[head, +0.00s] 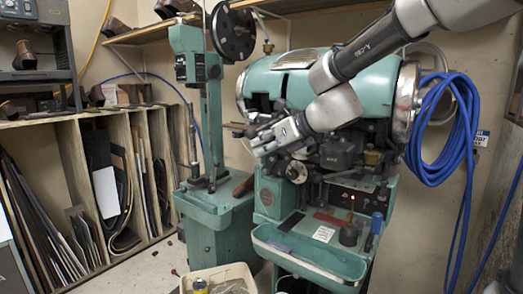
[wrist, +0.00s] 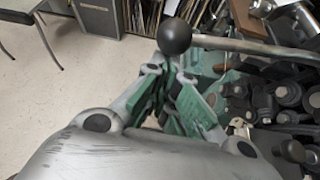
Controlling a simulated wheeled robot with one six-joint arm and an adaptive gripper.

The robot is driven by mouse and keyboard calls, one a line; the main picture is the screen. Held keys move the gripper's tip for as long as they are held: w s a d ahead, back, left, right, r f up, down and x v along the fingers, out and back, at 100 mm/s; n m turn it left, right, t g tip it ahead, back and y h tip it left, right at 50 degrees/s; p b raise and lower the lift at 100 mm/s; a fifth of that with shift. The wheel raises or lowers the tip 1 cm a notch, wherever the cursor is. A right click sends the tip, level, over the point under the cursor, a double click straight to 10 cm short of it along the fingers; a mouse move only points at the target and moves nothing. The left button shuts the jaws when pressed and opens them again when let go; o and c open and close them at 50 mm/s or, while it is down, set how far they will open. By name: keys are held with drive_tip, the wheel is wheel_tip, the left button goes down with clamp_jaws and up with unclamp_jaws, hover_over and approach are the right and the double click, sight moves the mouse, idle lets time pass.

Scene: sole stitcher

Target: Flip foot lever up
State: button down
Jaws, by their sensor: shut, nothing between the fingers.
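A lever with a round black knob (wrist: 174,36) and a grey metal rod (wrist: 255,46) shows in the wrist view, the rod running off to the right. It may be the foot lever; I cannot tell for certain. My gripper (wrist: 168,78) is shut and empty, its fingertips close below the knob in that picture. Whether they touch it is unclear. In the head view my gripper (head: 259,144) is at the front left of the green stitching machine (head: 285,82). The lever is hard to make out there.
A green post machine (head: 188,110) with a black wheel (head: 233,34) stands at left. Wooden racks (head: 70,160) line the left wall. A blue hose (head: 436,120) hangs at right. A green tray (head: 310,255) and a pale bin (head: 225,275) are below.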

drive_tip(key=w+d+r+m+g+y, duration=0.1)
drive_tip(key=w+d+r+m, duration=0.1)
drive_tip(key=r, duration=0.8)
drive_tip(key=w+d+r+m+g+y, duration=0.2)
drive_tip(key=w+d+r, duration=0.1)
drive_tip(key=r, duration=0.7)
drive_tip(key=shift+w+r+m, duration=0.2)
drive_tip(key=shift+w+m, duration=0.1)
drive_tip(key=shift+w, duration=0.45)
